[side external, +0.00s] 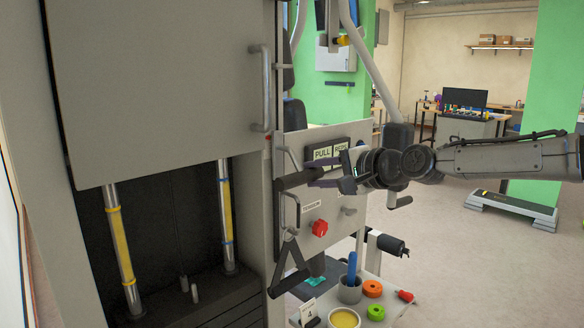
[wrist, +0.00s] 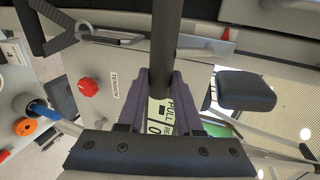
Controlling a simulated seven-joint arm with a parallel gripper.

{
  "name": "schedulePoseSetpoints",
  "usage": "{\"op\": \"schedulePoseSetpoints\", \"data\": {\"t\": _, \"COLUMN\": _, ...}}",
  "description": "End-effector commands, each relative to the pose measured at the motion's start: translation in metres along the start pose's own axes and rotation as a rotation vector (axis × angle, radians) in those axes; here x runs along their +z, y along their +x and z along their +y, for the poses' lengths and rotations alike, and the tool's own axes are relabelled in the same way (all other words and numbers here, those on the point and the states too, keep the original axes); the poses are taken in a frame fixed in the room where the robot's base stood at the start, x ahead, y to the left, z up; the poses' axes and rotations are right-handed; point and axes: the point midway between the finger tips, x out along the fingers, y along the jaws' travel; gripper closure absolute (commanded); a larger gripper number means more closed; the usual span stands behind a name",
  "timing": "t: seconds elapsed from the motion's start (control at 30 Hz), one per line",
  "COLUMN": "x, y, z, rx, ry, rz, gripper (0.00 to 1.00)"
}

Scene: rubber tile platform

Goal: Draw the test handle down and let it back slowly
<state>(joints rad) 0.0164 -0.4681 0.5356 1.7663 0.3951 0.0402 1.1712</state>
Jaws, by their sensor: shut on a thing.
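The test handle is a dark round bar (side external: 296,180) in front of the machine's grey panel. In the wrist view the bar (wrist: 166,40) runs from the top edge down between my gripper's purple fingers. My gripper (side external: 322,178) is shut on it, coming from the right in the side view; the fingers (wrist: 164,88) lie on both sides of the bar in the wrist view. A display (side external: 330,153) reading PULL and REPS sits just behind the gripper; my fingers partly cover it in the wrist view. The bar's far end is not clear.
A red knob (side external: 320,228) labelled TENSION is on the panel below the gripper. A black strap handle (side external: 288,268) hangs lower left. A small table holds a cup (side external: 350,290), tape rolls and a yellow bowl (side external: 344,318).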

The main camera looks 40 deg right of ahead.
Motion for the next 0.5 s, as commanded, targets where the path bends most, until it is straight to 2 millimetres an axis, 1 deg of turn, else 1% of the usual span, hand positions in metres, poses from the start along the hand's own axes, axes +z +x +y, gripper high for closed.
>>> {"op": "schedulePoseSetpoints", "data": {"t": 0.2, "x": 0.000, "y": 0.001, "z": 0.004, "rx": 0.000, "ry": -0.001, "rz": 0.000, "gripper": 1.00}}
{"op": "schedulePoseSetpoints", "data": {"t": 0.5, "x": 0.000, "y": 0.006, "z": 0.021, "rx": 0.010, "ry": 0.000, "rz": -0.001, "gripper": 1.00}}
